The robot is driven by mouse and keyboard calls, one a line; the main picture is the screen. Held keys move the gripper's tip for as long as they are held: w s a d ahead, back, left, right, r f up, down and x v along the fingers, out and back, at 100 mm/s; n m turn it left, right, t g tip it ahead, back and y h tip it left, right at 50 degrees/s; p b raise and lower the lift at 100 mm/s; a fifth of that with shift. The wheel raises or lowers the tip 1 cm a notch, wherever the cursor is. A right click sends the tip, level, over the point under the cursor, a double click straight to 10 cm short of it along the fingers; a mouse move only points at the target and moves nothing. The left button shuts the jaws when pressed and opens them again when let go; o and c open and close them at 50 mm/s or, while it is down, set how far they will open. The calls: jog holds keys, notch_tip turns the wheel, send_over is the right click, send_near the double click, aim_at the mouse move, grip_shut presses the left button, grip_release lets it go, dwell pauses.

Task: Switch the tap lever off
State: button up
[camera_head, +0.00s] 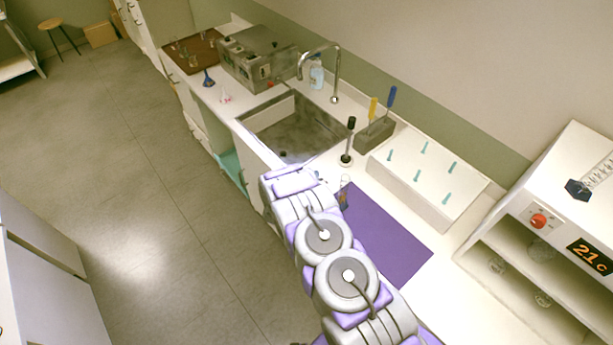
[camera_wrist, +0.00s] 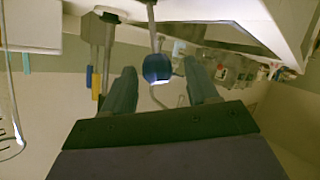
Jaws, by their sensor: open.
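A dark upright lever (camera_head: 350,132) on a pale round base stands on the counter at the sink's near right corner, and I take it for the tap lever. In the upside-down wrist view its rounded dark-blue end (camera_wrist: 156,67) shows on a thin grey rod, between or just beyond my fingertips. My gripper (camera_wrist: 159,70) is open, one finger on each side of that end in the picture. Contact cannot be told. In the head view my arm hides most of the gripper. The curved metal tap (camera_head: 337,70) rises behind the sink (camera_head: 290,128).
A grey holder (camera_head: 374,136) with a blue-handled and a yellow-handled tool stands right of the lever. A white rack (camera_head: 420,190) with teal pegs and a purple mat (camera_head: 385,235) lie farther right. A grey metal box (camera_head: 258,60) stands beyond the sink. The floor is open at left.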

jog(key=b+v, duration=0.2)
jog(key=v, duration=1.4)
jog(key=shift+s+a, duration=0.25)
jog(key=shift+a, duration=0.15)
jog(key=shift+w, duration=0.1)
jog(key=s+a+r+g+y+b, duration=0.3)
jog(key=a+r+g+y+b, duration=0.2)
jog(key=r+g+y+b, duration=0.15)
jog(key=s+d+r+g+y+b, duration=0.2)
jog(key=s+d+r+b, duration=0.1)
jog(key=s+r, duration=0.3)
jog(key=s+d+r+g+h+b, duration=0.1)
jog(key=s+d, duration=0.4)
jog(key=s, duration=0.5)
jog(key=s+d+r+g+h+b, duration=0.1)
jog(key=s+d+g+b, duration=0.2)
jog(key=s+d, duration=0.3)
jog(key=s+d+r+g+h+b, duration=0.1)
jog(key=s+d, duration=0.4)
jog(key=s, duration=1)
jog(key=shift+d+g+b, duration=0.4)
jog(key=shift+g+b, duration=0.15)
jog(key=shift+b, duration=0.6)
